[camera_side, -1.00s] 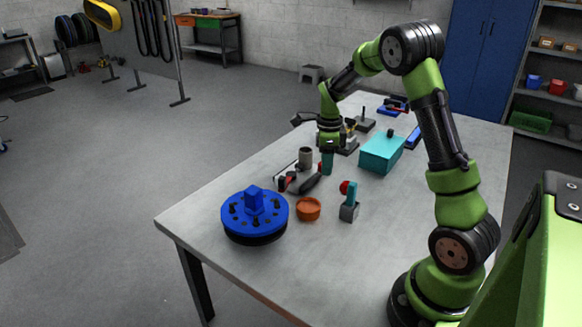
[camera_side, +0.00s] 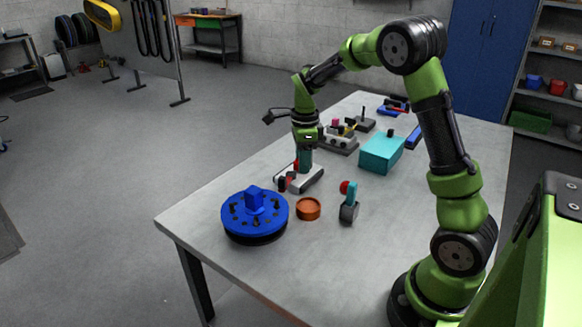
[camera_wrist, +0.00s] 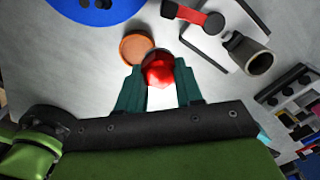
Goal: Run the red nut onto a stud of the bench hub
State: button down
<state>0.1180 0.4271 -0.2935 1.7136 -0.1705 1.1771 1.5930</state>
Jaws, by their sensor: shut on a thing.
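The bench hub (camera_side: 273,218) is a round blue disc with a raised blue centre and dark studs and holes, at the table's front left. Its edge also shows at the top left of the wrist view (camera_wrist: 75,12). My gripper (camera_side: 304,170) is above the table, behind and to the right of the hub and apart from it. In the wrist view my teal fingers (camera_wrist: 159,78) are shut on the red nut (camera_wrist: 158,68). Only a little red (camera_side: 296,165) shows beside the fingers in the side view.
An orange dish (camera_side: 308,208) stands right of the hub. A light tray with a red-and-black tool (camera_side: 310,180) lies below my gripper. A teal box (camera_side: 381,155) is behind. Bare table lies in front.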

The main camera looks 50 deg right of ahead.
jog(key=w+a+r+n, duration=0.1)
jog(key=a+r+n, duration=0.15)
jog(key=a, duration=0.65)
jog(key=shift+n, duration=0.35)
jog(key=shift+a+f, duration=0.1)
jog(key=shift+f, duration=2.8)
jog(key=shift+f, duration=0.2)
jog(key=shift+f, duration=0.85)
jog(key=shift+f, duration=0.2)
jog(key=c, duration=0.7)
grip_release()
jog(key=shift+o, duration=0.2)
